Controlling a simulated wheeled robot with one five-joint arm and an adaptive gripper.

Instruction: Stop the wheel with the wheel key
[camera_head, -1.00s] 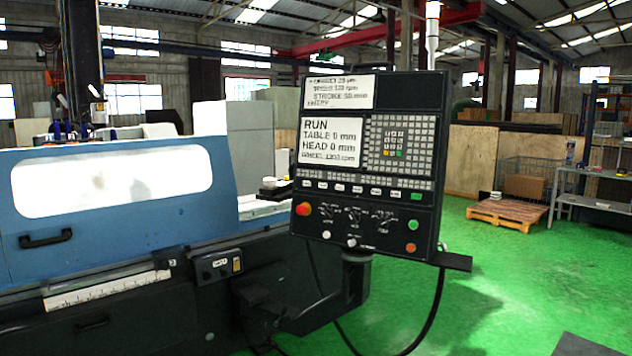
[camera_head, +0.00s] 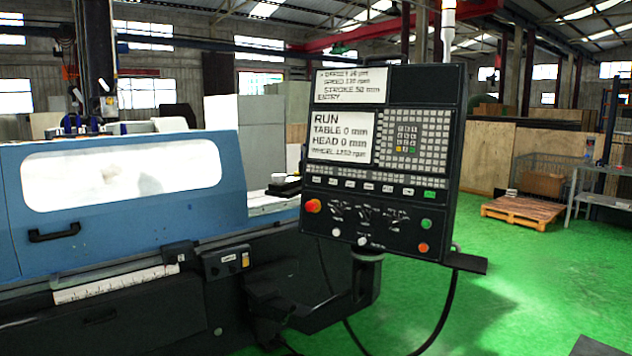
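The black control panel (camera_head: 380,165) of the grinder stands on a short arm in the middle of the view. Its lower screen (camera_head: 340,136) reads RUN, TABLE 0 mm, HEAD 0 mm and a wheel speed that looks like 1200 rpm. A row of small labelled keys (camera_head: 361,186) runs below the screens; their labels are too small to read, so I cannot tell which is the wheel key. A red-orange knob (camera_head: 313,206), a green button (camera_head: 428,223) and an orange-red button (camera_head: 422,247) sit lower. My gripper is not in view.
The blue grinder cover (camera_head: 120,190) with a window fills the left. A small switch box (camera_head: 226,262) is on the machine front. Green floor (camera_head: 520,290) is open at the right, with a wooden pallet (camera_head: 522,208) and a grey table (camera_head: 605,197) farther back.

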